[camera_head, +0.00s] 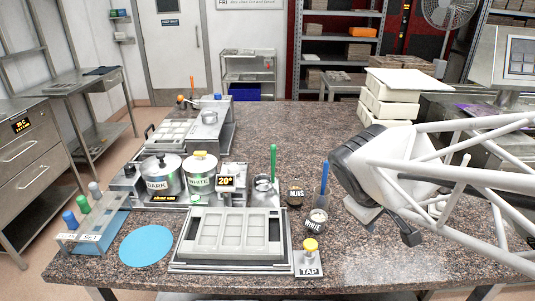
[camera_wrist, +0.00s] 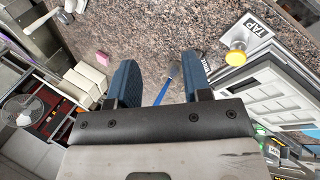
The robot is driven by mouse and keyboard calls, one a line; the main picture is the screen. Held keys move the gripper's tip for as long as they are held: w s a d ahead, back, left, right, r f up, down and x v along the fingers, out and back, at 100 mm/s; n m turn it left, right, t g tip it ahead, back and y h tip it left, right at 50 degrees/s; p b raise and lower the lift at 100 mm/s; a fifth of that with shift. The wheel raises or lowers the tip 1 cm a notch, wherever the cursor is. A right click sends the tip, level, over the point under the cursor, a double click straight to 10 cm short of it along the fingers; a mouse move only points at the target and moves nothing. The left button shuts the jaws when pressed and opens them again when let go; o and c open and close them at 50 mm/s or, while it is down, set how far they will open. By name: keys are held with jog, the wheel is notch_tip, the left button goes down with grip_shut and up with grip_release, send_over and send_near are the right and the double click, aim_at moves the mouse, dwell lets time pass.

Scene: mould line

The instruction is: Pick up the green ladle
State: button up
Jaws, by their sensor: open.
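The green ladle (camera_head: 273,162) stands upright, its long green handle rising from a small metal pot (camera_head: 263,186) behind the mould tray and right of the 20° display. Its bowl is hidden in the pot. My gripper (camera_head: 382,220) is open and empty at the right of the counter, well to the right of the green ladle and apart from it. In the wrist view, my gripper (camera_wrist: 160,78) shows two blue fingers spread wide, with the blue ladle (camera_wrist: 165,88) beyond them. I cannot clearly make out the green ladle in that view.
A blue-handled ladle (camera_head: 323,184) stands in a pot labelled WHITE (camera_head: 316,222), between my gripper and the green ladle. The TAP block (camera_head: 309,265), a dark MJTS pot (camera_head: 294,196) and the mould tray (camera_head: 185,262) are close by.

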aim_at(273, 168)
jog(key=w+a+f+n+t, duration=0.2)
jog(key=w+a+n, duration=0.2)
jog(key=w, duration=0.5)
jog(key=w+a+f+n+t, duration=0.2)
jog(key=w+a+n+t, duration=0.1)
jog(key=w+n, duration=0.6)
jog(key=w+a+f+n+t+h, duration=0.1)
jog(key=w+a+f+n+t, duration=0.1)
jog(key=w+a+n, duration=0.4)
jog(key=shift+w+f+n+t, duration=0.15)
jog(key=shift+w+n+t, duration=0.2)
jog(key=shift+w, duration=0.4)
jog(key=shift+w+f+n+t, duration=0.15)
jog(key=shift+w+n+t, duration=0.15)
jog(key=shift+w, duration=0.45)
jog(key=w+a+f+n+t+y, duration=0.1)
jog(key=w+a+f+n+y, duration=0.1)
jog(key=w+a+f+n, duration=0.2)
jog(key=a+f+n, duration=0.1)
jog(key=a+n, duration=0.2)
jog(key=a, duration=0.1)
jog(key=shift+w+a+f+t+y, duration=0.2)
jog(key=shift+w+a+t+y, duration=0.15)
jog(key=shift+y, duration=0.05)
jog(key=shift+x, duration=1.3)
jog(key=shift+x, duration=2.6)
jog(key=shift+d, duration=0.1)
